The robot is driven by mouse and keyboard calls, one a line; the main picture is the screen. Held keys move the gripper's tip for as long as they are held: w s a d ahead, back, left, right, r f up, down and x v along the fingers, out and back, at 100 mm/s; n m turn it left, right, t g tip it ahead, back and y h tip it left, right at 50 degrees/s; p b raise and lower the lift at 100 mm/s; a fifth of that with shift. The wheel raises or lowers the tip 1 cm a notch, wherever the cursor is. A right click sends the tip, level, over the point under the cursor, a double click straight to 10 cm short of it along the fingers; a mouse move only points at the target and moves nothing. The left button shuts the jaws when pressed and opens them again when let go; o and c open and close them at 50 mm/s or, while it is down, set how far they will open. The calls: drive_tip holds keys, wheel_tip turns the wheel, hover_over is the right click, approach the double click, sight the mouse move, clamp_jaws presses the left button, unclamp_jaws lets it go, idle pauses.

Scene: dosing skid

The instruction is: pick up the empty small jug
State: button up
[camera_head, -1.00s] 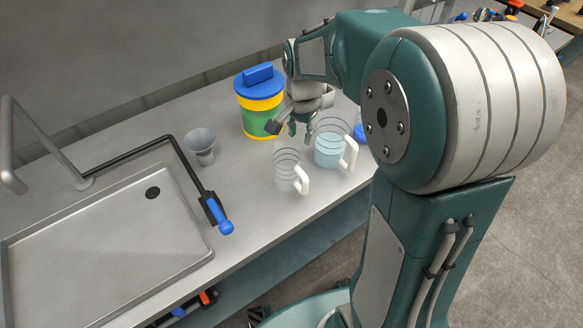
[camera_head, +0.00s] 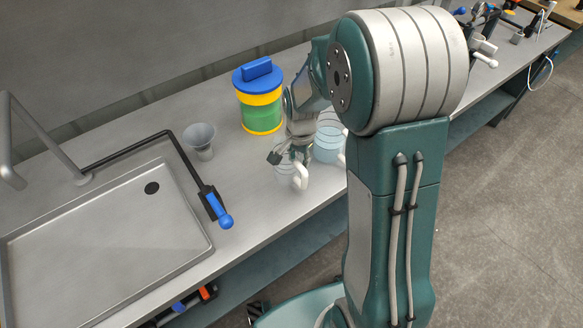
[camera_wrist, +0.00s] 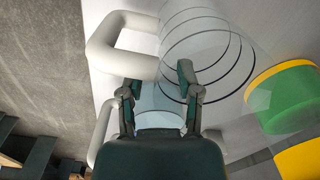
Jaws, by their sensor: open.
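The empty small jug (camera_head: 283,177) is clear with dark rings and a white handle, standing on the steel counter. My gripper (camera_head: 289,156) is at its top in the head view and hides part of it. In the wrist view the ringed empty jug (camera_wrist: 212,42) lies ahead of my open gripper (camera_wrist: 159,84), its white handle to the upper left. The fingers overlap its near part in the picture; I cannot tell whether they touch it. A larger jug with pale blue liquid (camera_head: 327,150) stands just right, partly hidden by my arm; it also shows between the fingers (camera_wrist: 160,103).
A green and yellow canister with a blue lid (camera_head: 259,95) stands behind the jugs. A grey funnel-shaped cup (camera_head: 200,140) and a black rod with a blue handle (camera_head: 224,220) are left, beside the sink basin (camera_head: 110,250). The counter's front edge is close to the jugs.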

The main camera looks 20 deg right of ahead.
clamp_jaws()
idle(0.3)
drive_tip(key=shift+r, duration=0.6)
drive_tip(key=s+a+r, duration=0.7)
drive_tip(key=a+r, duration=0.4)
drive_tip(key=a, duration=0.1)
drive_tip(key=shift+a+r, duration=0.2)
drive_tip(key=shift+r, duration=0.2)
